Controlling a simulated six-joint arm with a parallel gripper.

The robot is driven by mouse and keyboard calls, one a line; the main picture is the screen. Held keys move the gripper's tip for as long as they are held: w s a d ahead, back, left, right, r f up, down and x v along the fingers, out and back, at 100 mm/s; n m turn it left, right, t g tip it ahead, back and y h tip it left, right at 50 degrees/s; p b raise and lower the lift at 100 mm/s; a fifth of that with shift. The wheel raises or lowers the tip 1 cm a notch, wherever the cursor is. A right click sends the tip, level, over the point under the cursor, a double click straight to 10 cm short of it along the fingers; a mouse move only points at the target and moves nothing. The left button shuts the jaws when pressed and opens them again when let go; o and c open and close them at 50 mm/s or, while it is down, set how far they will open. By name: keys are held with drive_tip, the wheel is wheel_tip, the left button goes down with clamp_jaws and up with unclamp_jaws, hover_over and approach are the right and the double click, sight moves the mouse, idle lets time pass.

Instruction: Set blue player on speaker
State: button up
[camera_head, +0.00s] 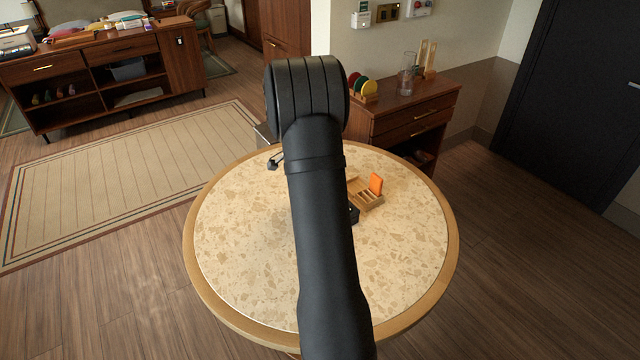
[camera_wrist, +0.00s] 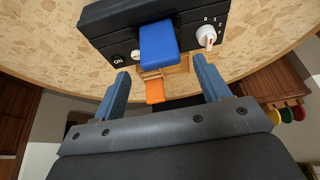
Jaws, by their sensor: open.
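The blue player (camera_wrist: 158,44) is a small blue block in the wrist view. It overlaps the lower edge of the black speaker (camera_wrist: 108,37), between the "ON" marking and the white knob. It looks set on the speaker, but I cannot tell exactly how it is seated. My gripper (camera_wrist: 161,66) is open, with its two blue-grey fingers apart on either side of the blue player and nothing clamped. In the head view my arm hides the gripper and the blue player; only a dark edge of the speaker (camera_head: 353,213) shows.
A wooden tray (camera_head: 357,187) with compartments holds an upright orange piece (camera_head: 375,183). A small black object with a cable (camera_head: 273,163) lies at the round table's far left edge. The table (camera_head: 235,245) is clear at left and front right. A wooden cabinet (camera_head: 410,115) stands behind.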

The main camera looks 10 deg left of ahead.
drive_tip(key=v, duration=0.5)
drive_tip(key=shift+r, duration=0.2)
drive_tip(key=x, duration=1.2)
drive_tip(key=shift+s+f, duration=0.1)
drive_tip(key=shift+f, duration=0.15)
wheel_tip(320, 180, up, 3)
drive_tip(key=shift+f, duration=0.15)
drive_tip(key=shift+r, duration=0.8)
